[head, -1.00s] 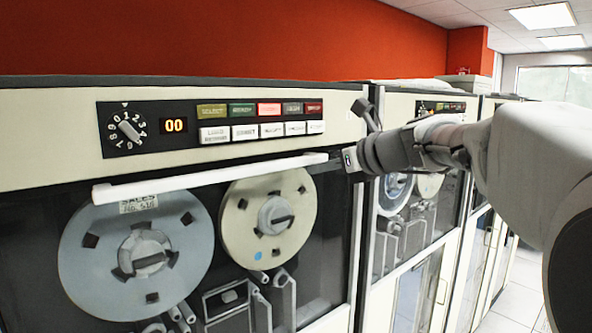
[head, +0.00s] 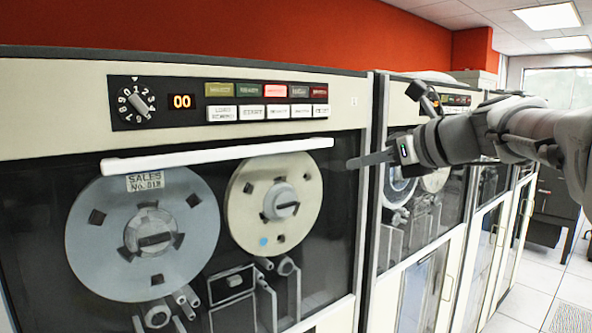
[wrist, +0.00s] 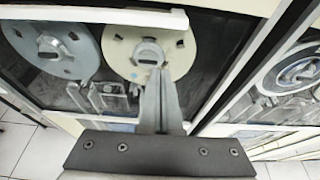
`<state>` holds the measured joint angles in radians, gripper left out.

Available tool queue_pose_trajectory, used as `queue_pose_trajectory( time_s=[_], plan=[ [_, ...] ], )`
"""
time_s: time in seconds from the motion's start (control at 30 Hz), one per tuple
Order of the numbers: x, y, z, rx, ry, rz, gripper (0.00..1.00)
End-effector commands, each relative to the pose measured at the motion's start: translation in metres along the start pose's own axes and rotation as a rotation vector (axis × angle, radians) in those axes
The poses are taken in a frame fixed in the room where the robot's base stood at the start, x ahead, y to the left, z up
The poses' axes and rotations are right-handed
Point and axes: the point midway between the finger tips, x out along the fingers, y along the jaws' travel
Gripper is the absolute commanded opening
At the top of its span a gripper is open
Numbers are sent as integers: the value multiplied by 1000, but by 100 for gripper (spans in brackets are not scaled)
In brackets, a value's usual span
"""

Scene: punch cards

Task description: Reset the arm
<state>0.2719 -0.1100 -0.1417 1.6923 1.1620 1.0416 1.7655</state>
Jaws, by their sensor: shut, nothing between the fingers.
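My gripper (head: 368,160) is shut and empty in the head view, its fingers pointing left in front of the right edge of the near tape drive's window. A gap shows between its tips and the white handle bar (head: 220,154) of the tape drive (head: 60,110). The arm reaches in from the right.
Behind the window are a grey reel (head: 100,250) and a cream reel (head: 240,220). Above are a dial (head: 136,102) and a panel of buttons (head: 266,112). More cabinets (head: 455,205) stand in a row to the right. Open tiled floor (head: 515,305) lies at the lower right.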

Motion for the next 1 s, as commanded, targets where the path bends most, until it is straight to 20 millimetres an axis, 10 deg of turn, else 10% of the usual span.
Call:
queue_pose_trajectory(
  time_s=[0.27,0.6,1.0],
  plan=[
    [-5,46,-55,-377,151,47,0],
    [-34,129,-198,-1389,460,338,0],
    [-82,160,-324,-2381,618,870,0]
  ],
)
